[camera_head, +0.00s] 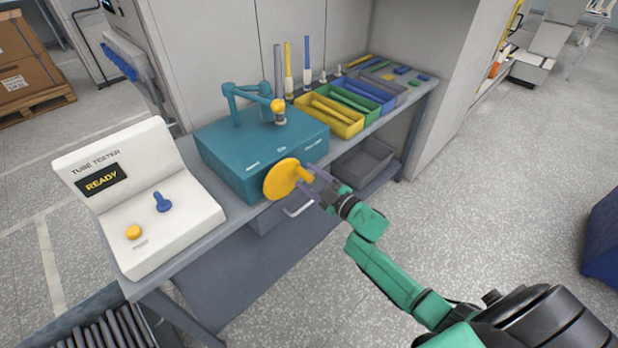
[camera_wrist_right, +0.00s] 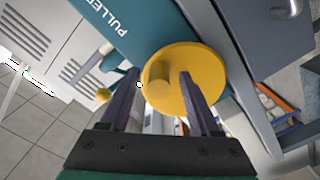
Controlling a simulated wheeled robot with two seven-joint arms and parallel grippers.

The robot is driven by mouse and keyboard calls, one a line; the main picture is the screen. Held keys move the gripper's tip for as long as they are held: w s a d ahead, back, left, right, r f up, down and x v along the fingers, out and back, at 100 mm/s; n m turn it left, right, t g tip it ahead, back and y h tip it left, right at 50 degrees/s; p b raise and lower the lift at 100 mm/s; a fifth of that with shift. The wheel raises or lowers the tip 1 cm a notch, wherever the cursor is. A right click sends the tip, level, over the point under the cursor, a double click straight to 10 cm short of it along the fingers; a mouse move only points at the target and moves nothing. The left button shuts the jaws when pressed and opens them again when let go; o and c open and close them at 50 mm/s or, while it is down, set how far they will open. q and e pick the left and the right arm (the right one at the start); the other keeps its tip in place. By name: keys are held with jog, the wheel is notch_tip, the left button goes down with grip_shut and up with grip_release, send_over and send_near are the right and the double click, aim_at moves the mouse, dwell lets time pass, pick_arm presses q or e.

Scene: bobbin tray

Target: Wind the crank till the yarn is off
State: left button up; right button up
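A yellow round crank disc (camera_head: 282,179) with a short yellow handle peg (camera_head: 305,174) is on the front of a teal puller box (camera_head: 262,152). On top of the box, a teal arm (camera_head: 250,92) reaches over a small upright piece with a yellow cap (camera_head: 278,106). I cannot make out any yarn. My right gripper (camera_head: 317,184) is at the crank, its fingers spread on either side of the peg. In the right wrist view, the peg (camera_wrist_right: 159,75) shows between the open fingers (camera_wrist_right: 160,76), with gaps on both sides. My left gripper is out of view.
A white tube tester (camera_head: 150,205) reading READY stands left of the puller box. Yellow (camera_head: 333,121), green and blue bins line the bench on the right, with several upright tubes behind. A grey bin (camera_head: 365,160) sits below. The floor in front is clear.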

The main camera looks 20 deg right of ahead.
jog(key=b+v, duration=0.1)
jog(key=v, duration=1.3)
jog(key=shift+s, duration=0.3)
jog(key=w+a+n+b, duration=0.1)
jog(key=w+a+n, duration=0.1)
jog(key=w+n, duration=0.3)
jog(key=w+a+n+b, duration=0.1)
jog(key=w+n+b, duration=0.1)
jog(key=w+n, duration=0.2)
jog(key=w+a+n+b, duration=0.2)
jog(key=w+n, duration=0.3)
jog(key=n, duration=0.4)
jog(key=shift+w+a, duration=0.3)
grip_shut()
